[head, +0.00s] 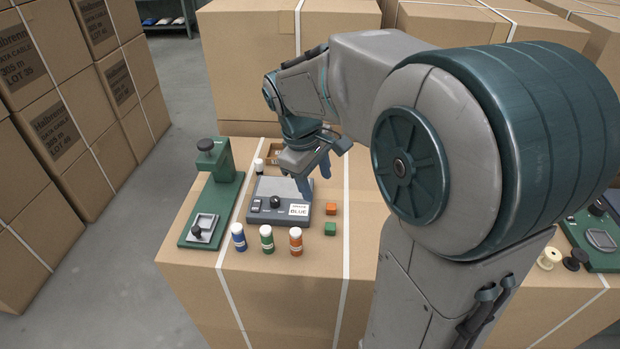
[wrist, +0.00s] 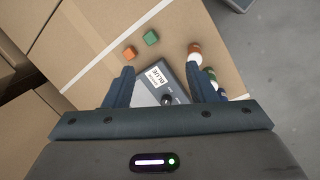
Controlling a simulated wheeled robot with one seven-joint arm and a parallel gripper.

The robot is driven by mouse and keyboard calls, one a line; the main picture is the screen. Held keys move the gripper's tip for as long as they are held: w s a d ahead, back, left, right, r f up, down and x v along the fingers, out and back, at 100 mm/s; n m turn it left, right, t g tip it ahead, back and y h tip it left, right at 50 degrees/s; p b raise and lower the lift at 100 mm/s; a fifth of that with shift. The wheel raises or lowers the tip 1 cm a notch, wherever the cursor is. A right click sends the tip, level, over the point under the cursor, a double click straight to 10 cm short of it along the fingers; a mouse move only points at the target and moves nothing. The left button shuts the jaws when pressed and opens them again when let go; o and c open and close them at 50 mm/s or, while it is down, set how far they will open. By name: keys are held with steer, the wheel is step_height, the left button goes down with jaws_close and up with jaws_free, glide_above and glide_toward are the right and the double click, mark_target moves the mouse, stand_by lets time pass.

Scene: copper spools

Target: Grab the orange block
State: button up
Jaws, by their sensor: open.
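The orange block (head: 331,209) lies on top of the cardboard box, just right of the grey scale-like device, with the green block (head: 330,229) close in front of it. In the wrist view the orange block (wrist: 129,53) is beyond the fingertips, to the left, and the green block (wrist: 151,38) is up and right of it. My gripper (head: 315,180) is above the grey device (head: 281,213), behind the orange block in the head view. In the wrist view its two fingers (wrist: 160,85) are apart with nothing held between them.
Several capped bottles (head: 267,239) stand in front of the grey device. A green tool stand (head: 217,195) is at its left. A card reading BLUE (head: 299,210) is on the device. Tall cardboard boxes (head: 275,75) stand behind. The box top right of the blocks is clear.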

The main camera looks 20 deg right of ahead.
steer(key=w+d+f+n+g+h+b, duration=0.1)
steer(key=w+d+f+n, duration=0.15)
steer(key=w, duration=0.35)
steer(key=w+d+f+n+g+b, duration=0.1)
steer(key=w+f+n, duration=0.3)
steer(key=w, duration=0.2)
glide_above(333, 206)
steer(key=w+a, duration=0.1)
steer(key=a, duration=0.1)
step_height(333, 206, down, 8)
steer(key=shift+w+a+f+b, duration=0.15)
steer(key=shift+f+b, duration=0.1)
steer(key=shift+b, duration=0.2)
steer(key=shift+s+x, duration=0.1)
steer(key=shift+x, duration=1.25)
steer(key=shift+s+x, duration=0.15)
steer(key=shift+x, duration=1.15)
steer(key=shift+r+h, duration=0.1)
steer(key=shift+h, duration=0.2)
steer(key=c, duration=1.1)
